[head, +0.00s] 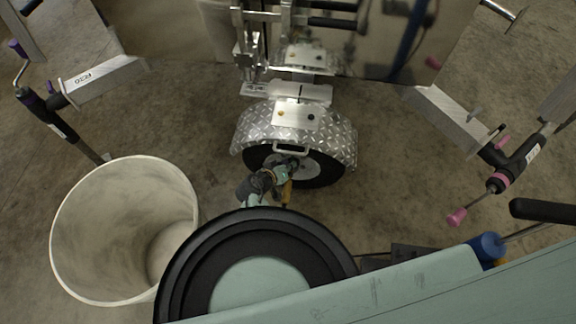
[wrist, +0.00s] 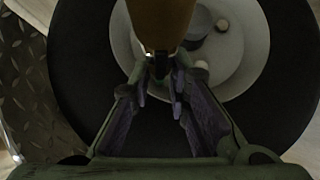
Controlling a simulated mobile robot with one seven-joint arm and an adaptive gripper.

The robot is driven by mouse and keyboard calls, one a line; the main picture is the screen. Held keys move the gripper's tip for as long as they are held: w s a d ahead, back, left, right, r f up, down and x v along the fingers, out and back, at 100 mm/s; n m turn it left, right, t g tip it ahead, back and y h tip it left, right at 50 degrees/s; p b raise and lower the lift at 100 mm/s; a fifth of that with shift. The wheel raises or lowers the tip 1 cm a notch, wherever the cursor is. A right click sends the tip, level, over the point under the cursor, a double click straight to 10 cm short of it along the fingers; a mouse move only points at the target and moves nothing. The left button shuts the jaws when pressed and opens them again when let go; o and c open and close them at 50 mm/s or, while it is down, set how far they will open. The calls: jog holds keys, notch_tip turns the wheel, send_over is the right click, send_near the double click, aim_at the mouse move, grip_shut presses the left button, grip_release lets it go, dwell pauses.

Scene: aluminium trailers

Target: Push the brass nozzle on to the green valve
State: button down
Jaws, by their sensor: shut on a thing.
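My gripper (head: 291,165) is at the hub of the trailer wheel in the head view. In the wrist view its two fingers (wrist: 161,84) are closed in front of the pale wheel hub (wrist: 232,62). They are shut on the brass nozzle (wrist: 162,18), whose brownish-gold body rises past the top edge of the picture. A yellow-brown part of it also shows beside the gripper in the head view (head: 287,193). The nozzle's end between the fingertips is dark and small. I cannot make out the green valve, or whether the nozzle touches it.
The black tyre (head: 328,178) sits under a diamond-plate fender (head: 259,122). A large white bin (head: 68,238) stands at left. Trailer jacks with purple (head: 30,97) and pink (head: 457,217) parts stand at either side. Bare floor lies right of the wheel.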

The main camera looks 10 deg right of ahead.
jog(key=shift+w+d, duration=0.25)
jog(key=shift+w, duration=0.35)
jog(key=c, duration=1.4)
grip_release()
jog(key=shift+w+r, duration=0.1)
jog(key=shift+w, duration=0.05)
jog(key=shift+c, duration=0.2)
jog(key=v, duration=1.2)
jog(key=shift+s, duration=0.2)
